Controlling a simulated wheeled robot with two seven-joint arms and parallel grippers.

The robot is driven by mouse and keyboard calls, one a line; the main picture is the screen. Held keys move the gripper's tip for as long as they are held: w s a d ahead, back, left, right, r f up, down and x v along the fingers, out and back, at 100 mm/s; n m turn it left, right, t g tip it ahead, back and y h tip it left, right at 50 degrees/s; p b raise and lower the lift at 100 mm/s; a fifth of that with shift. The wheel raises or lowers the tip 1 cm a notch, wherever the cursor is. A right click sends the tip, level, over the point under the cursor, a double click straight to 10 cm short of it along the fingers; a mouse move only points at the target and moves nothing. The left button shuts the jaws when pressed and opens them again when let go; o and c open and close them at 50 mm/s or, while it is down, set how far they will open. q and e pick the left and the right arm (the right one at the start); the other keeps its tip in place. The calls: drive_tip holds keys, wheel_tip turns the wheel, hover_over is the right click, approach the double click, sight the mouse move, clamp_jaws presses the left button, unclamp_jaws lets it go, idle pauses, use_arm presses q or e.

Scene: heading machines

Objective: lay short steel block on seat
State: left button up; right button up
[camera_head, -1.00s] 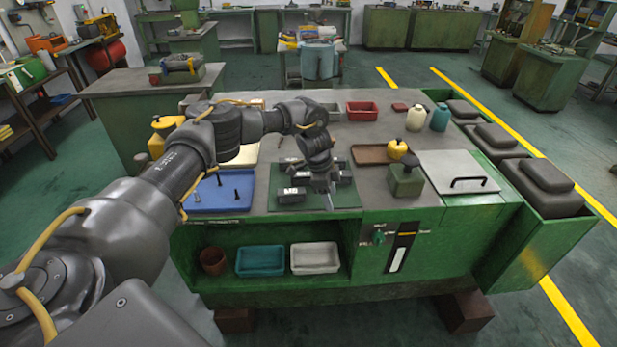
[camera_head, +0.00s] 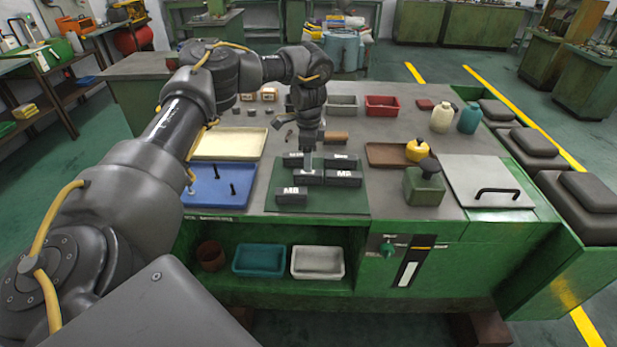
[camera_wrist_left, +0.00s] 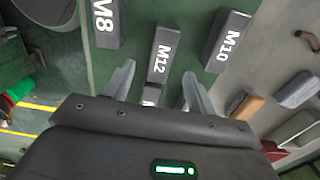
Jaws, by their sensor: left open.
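Several dark steel blocks with white labels lie on a green mat (camera_head: 330,208) on the bench. They include the M8 block (camera_head: 291,197) at the front left, and the M12 (camera_wrist_left: 161,58) and M10 (camera_wrist_left: 227,42) blocks in the left wrist view. I cannot tell which is the short one, nor pick out the seat. My left gripper (camera_head: 308,160) is over the blocks, pointing down. In the left wrist view its open fingers (camera_wrist_left: 158,88) stand either side of the M12 block's near end and another partly hidden labelled piece. My right gripper is out of view.
A blue tray (camera_head: 210,200) with upright dark pins and a cream tray (camera_head: 228,144) lie left of the mat. A brown tray (camera_head: 385,155), a green container (camera_head: 424,188) and a grey lid with handle (camera_head: 480,180) are to the right. A tan block (camera_head: 336,138) lies behind.

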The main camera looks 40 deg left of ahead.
sight(308, 177)
use_arm(q)
drive_tip(key=shift+w+f, duration=0.15)
drive_tip(key=shift+f, duration=0.4)
drive_tip(key=shift+w+f, duration=0.1)
drive_tip(key=shift+f, duration=0.15)
drive_tip(key=shift+s, duration=0.2)
drive_tip(key=shift+s+f+p, duration=0.1)
drive_tip(key=shift+f+p, duration=0.3)
drive_tip(key=shift+p, duration=0.2)
wheel_tip(308, 177, down, 4)
drive_tip(key=shift+a+r+p, duration=0.1)
drive_tip(key=shift+a+p, duration=0.05)
drive_tip(key=shift+p, duration=0.55)
drive_tip(key=shift+f, duration=0.3)
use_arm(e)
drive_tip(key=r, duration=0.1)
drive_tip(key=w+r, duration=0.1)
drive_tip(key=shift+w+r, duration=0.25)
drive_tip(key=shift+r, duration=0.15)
use_arm(q)
drive_tip(key=shift+c, duration=0.5)
